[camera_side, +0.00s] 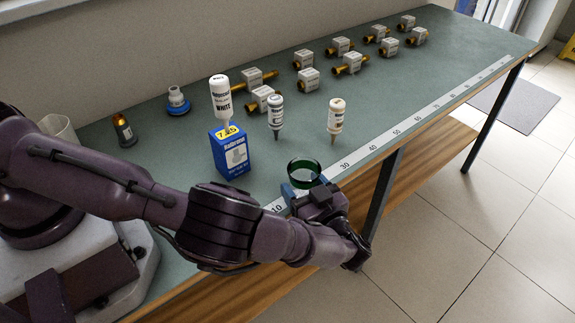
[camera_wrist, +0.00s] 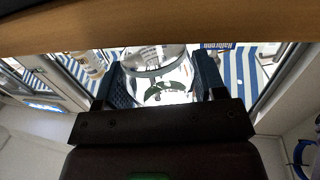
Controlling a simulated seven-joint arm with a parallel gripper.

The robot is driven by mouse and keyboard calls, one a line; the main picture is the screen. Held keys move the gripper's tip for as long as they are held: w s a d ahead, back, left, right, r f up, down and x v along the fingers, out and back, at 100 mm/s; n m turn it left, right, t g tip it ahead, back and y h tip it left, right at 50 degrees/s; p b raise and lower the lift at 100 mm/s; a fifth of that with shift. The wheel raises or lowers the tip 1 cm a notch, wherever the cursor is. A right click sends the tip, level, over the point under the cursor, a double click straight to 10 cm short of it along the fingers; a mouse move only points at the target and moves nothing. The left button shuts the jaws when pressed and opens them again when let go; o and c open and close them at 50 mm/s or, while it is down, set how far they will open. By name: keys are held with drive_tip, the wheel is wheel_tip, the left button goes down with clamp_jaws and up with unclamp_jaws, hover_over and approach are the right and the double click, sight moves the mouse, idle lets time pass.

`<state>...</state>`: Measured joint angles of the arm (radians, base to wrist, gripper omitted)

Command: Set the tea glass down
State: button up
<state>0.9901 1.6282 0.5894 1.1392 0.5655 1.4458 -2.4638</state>
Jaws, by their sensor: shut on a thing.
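The tea glass (camera_side: 304,169) is clear with a dark green rim in the side view. It looks upright near the bench's front edge, over the ruler strip. My gripper (camera_side: 304,186) is shut on it from the front, with blue finger pads at its sides. In the wrist view the glass (camera_wrist: 158,72) sits between the two fingers (camera_wrist: 163,82), with a green leaf-like mark visible on it. The fingers and wrist hide the glass's lower part in the side view, so I cannot tell whether its base touches the bench.
A blue box (camera_side: 231,152) stands just behind and left, with a white bottle (camera_side: 221,98) above it. Two inverted bottles, one grey-labelled (camera_side: 275,116) and one cream (camera_side: 336,116), stand behind. Several valves with tags line the back. The green bench top (camera_side: 400,110) right of the glass is clear.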

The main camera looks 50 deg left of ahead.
sight(287, 179)
drive_tip(key=x, duration=0.7)
drive_tip(key=shift+r, duration=0.15)
drive_tip(key=shift+f, duration=0.3)
drive_tip(key=o, duration=0.9)
drive_tip(key=shift+o, duration=0.2)
drive_tip(key=shift+r, duration=0.1)
drive_tip(key=v, duration=1.3)
drive_tip(key=shift+s+f, duration=0.2)
drive_tip(key=shift+f, duration=0.05)
drive_tip(key=shift+a+r, duration=0.1)
